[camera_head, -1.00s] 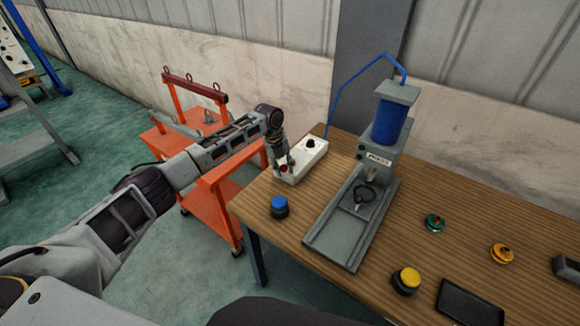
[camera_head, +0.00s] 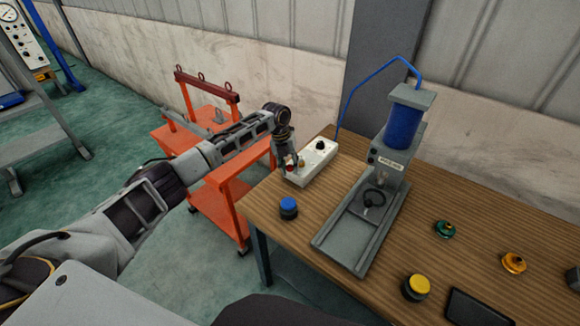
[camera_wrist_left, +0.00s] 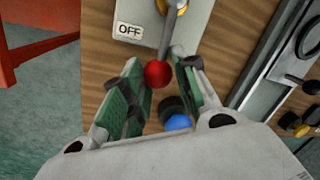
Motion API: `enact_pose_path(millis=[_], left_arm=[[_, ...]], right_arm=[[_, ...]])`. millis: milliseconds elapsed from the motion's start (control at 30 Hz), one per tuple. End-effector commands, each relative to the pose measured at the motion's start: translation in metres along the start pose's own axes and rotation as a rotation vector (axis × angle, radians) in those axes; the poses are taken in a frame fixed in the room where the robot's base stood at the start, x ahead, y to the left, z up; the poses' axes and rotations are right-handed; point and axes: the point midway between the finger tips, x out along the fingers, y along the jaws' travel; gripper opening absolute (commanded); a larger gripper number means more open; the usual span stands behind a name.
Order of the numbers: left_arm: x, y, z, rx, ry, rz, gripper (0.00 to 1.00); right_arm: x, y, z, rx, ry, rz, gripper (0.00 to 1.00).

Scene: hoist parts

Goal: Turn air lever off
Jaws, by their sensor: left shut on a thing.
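The air lever has a red ball knob (camera_wrist_left: 157,74) on a grey shaft (camera_wrist_left: 166,38) that comes from a brass pivot (camera_wrist_left: 176,5). It sits on a pale control box (camera_head: 318,165) at the table's back left. A label reading OFF (camera_wrist_left: 129,31) is left of the shaft in the left wrist view. My left gripper (camera_head: 291,167) is at the near left end of the box. In the left wrist view its green-padded fingers (camera_wrist_left: 160,75) stand on both sides of the red knob, shut on it. My right gripper is out of view.
A press with a blue cylinder (camera_head: 403,127) stands right of the box. A blue button (camera_head: 288,206), yellow button (camera_head: 417,286), green part (camera_head: 445,229) and orange part (camera_head: 513,262) are on the wooden table (camera_head: 470,195). An orange cart (camera_head: 222,208) stands left.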

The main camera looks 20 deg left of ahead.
Motion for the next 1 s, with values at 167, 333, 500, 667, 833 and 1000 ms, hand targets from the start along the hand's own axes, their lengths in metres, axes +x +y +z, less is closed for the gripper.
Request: enact_pose_path(millis=[167,333,500,667,833,1000], left_arm=[[-0.005,0.005,0.006,-0.012,-0.016,0.003,0.49],[-0.003,0.003,0.004,-0.007,-0.011,0.002,0.49],[-0.002,0.002,0.003,-0.004,-0.008,0.002,0.49],[-0.006,0.001,0.003,-0.003,-0.007,0.001,0.49],[-0.019,0.002,0.003,-0.004,-0.009,0.000,0.49],[-0.041,0.002,0.004,-0.004,-0.011,0.000,0.49]], right_arm=[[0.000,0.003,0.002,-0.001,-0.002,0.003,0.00],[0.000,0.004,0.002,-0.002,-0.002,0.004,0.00],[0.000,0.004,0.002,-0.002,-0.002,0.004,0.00],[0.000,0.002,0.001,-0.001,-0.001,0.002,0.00],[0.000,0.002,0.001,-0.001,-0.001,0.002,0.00],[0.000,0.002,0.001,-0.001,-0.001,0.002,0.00]])
